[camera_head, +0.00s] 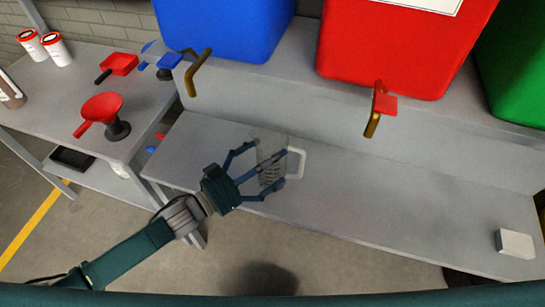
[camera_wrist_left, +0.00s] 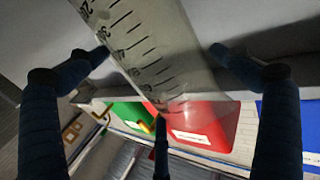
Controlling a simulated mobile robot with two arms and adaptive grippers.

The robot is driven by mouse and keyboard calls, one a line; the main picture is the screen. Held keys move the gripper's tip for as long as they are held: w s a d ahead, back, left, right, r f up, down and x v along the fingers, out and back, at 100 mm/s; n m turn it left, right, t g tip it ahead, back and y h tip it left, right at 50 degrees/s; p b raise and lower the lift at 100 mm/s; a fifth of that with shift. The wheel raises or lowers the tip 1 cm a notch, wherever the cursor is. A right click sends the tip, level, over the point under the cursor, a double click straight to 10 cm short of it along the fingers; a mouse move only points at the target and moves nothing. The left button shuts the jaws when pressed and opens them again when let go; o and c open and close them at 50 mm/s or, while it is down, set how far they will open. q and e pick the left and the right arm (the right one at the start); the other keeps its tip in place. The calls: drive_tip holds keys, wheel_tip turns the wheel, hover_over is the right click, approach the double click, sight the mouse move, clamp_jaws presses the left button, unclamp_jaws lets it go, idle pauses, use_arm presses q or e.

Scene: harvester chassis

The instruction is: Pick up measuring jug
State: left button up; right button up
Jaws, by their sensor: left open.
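The measuring jug (camera_head: 271,150) is clear grey with a pale handle on its right side and stands on the grey bench shelf. My left gripper (camera_head: 272,172) is open, with its fingers spread around the jug's body. In the left wrist view the jug (camera_wrist_left: 150,50) shows dark scale marks and lies between the spread fingers of the left gripper (camera_wrist_left: 160,75). I cannot tell whether any finger touches it. My right gripper is in neither view.
Blue (camera_head: 225,25), red (camera_head: 400,45) and green (camera_head: 515,75) containers stand on the raised ledge behind, with brass taps (camera_head: 196,72) in front. A red funnel (camera_head: 102,108) stands on the left table. A white block (camera_head: 515,243) lies at the right. The shelf between is clear.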

use_arm(q)
drive_tip(key=shift+x, duration=0.8)
drive_tip(key=c, duration=1)
